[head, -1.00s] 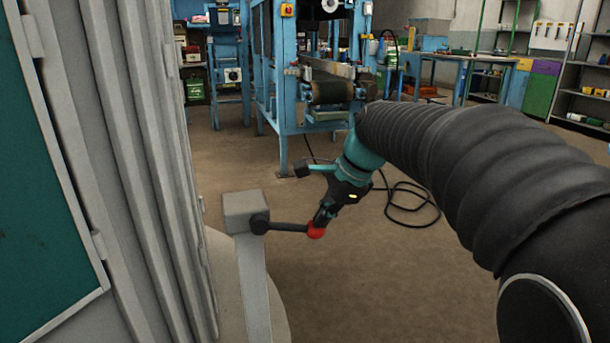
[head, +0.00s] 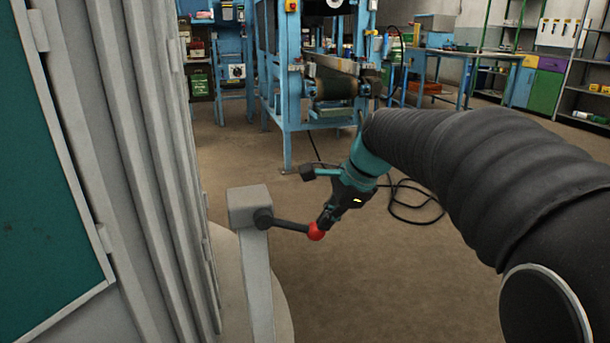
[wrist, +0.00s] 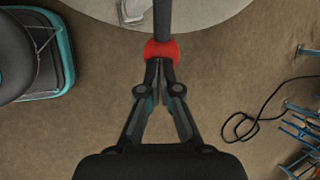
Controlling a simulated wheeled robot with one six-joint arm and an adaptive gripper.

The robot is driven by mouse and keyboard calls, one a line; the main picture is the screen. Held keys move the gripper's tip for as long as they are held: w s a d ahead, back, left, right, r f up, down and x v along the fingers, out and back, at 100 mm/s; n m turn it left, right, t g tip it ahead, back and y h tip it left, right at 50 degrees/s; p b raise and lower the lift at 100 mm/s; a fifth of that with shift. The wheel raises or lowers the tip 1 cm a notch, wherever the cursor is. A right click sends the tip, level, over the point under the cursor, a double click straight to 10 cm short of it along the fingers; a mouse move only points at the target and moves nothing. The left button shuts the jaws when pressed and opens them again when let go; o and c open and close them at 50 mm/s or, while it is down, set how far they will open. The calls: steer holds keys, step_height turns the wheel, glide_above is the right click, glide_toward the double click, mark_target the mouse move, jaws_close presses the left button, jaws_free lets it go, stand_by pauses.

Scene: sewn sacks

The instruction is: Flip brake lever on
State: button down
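The brake lever is a dark arm (head: 290,226) with a red knob (head: 317,231), pivoting on a grey box (head: 249,205) atop a grey post. In the head view the arm points right and slopes slightly down. My gripper (head: 325,222) reaches the knob from the upper right. In the wrist view the red knob (wrist: 161,49) is right at the tips of my gripper (wrist: 160,66). The fingertips are drawn together, narrower than the knob, and appear to touch its near side rather than enclose it. Exact contact is hard to see.
A grey ribbed cabinet wall (head: 150,150) stands close at left. A blue machine frame (head: 287,130) stands behind, with a black cable (head: 410,217) on the floor. Open brown floor (head: 400,285) lies right of the post.

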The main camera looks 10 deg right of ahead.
steer(key=d+p+v, duration=0.1)
steer(key=p+v, duration=0.3)
steer(key=v, duration=1)
steer(key=shift+w+f, duration=0.15)
steer(key=shift+f, duration=0.05)
steer(key=shift+d, duration=0.1)
steer(key=s+d+f+n+h, duration=0.2)
steer(key=s+f+n+h, duration=0.15)
steer(key=f+n, duration=0.45)
steer(key=s+a+f+n, duration=0.1)
steer(key=s+f+n, duration=0.1)
steer(key=s, duration=0.3)
steer(key=s+a+f+n+t, duration=0.1)
steer(key=s+a+f+n, duration=0.1)
steer(key=s+n, duration=0.2)
steer(key=s+a+f+n+t, duration=0.1)
steer(key=s+f+n, duration=0.1)
steer(key=s, duration=0.5)
steer(key=shift+a+f+n+h, duration=0.2)
steer(key=shift+a+n+h, duration=0.1)
steer(key=shift+n+h, duration=0.1)
